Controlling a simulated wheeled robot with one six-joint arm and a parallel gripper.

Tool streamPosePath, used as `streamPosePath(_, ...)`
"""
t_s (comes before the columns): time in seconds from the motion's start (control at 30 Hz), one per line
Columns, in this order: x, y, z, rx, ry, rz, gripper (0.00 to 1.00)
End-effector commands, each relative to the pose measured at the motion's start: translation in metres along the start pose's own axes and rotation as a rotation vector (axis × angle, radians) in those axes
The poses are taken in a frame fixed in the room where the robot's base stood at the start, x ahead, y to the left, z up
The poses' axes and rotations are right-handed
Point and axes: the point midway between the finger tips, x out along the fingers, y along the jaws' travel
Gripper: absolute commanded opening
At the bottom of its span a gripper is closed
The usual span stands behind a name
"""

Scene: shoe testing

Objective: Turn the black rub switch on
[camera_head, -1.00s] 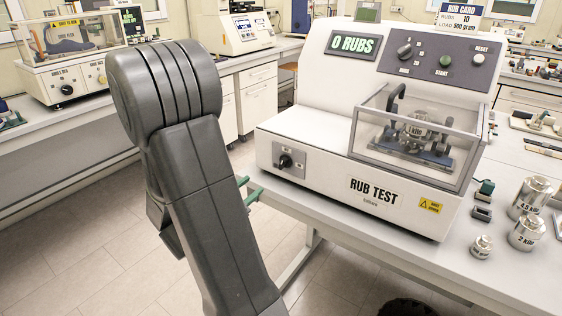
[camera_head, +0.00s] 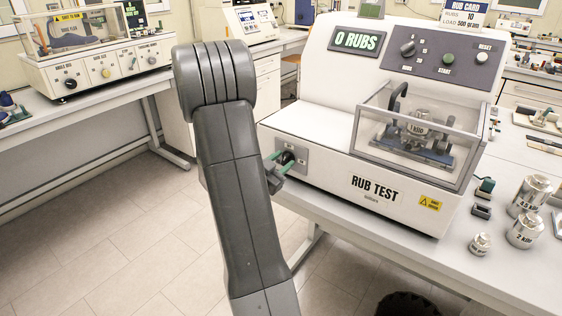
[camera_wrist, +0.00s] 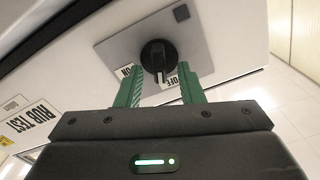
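The black rub switch (camera_head: 287,157) is a round knob on the grey plate (camera_head: 303,170) at the left of the white RUB TEST machine's front. In the wrist view the knob (camera_wrist: 157,52) has a raised bar with a pale mark at its lower end, beside the OFF label (camera_wrist: 172,80). The ON label (camera_wrist: 127,71) is at the left. My gripper (camera_wrist: 159,70) is open, its green fingertips apart on either side of the bar's lower end. In the head view my gripper (camera_head: 282,163) is at the switch, partly hidden by my arm. Contact cannot be told.
The RUB TEST machine (camera_head: 330,184) stands on a white bench, with a clear-walled chamber (camera_head: 410,160) right of the switch. Metal weights (camera_head: 528,228) stand at the bench's right. Floor left of the bench is clear. Another bench with a machine (camera_head: 108,62) is at far left.

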Motion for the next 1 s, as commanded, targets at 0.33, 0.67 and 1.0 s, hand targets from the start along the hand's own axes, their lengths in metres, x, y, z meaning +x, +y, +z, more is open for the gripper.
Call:
streamPosePath(0.33,-0.0002,0.0,0.0001,0.0,0.0,0.0,0.05)
streamPosePath(0.67,-0.0003,0.0007,0.0013,0.019,0.0,0.0,0.0)
streamPosePath(1.0,-0.0003,0.0039,0.0058,0.197,0.002,-0.001,0.0)
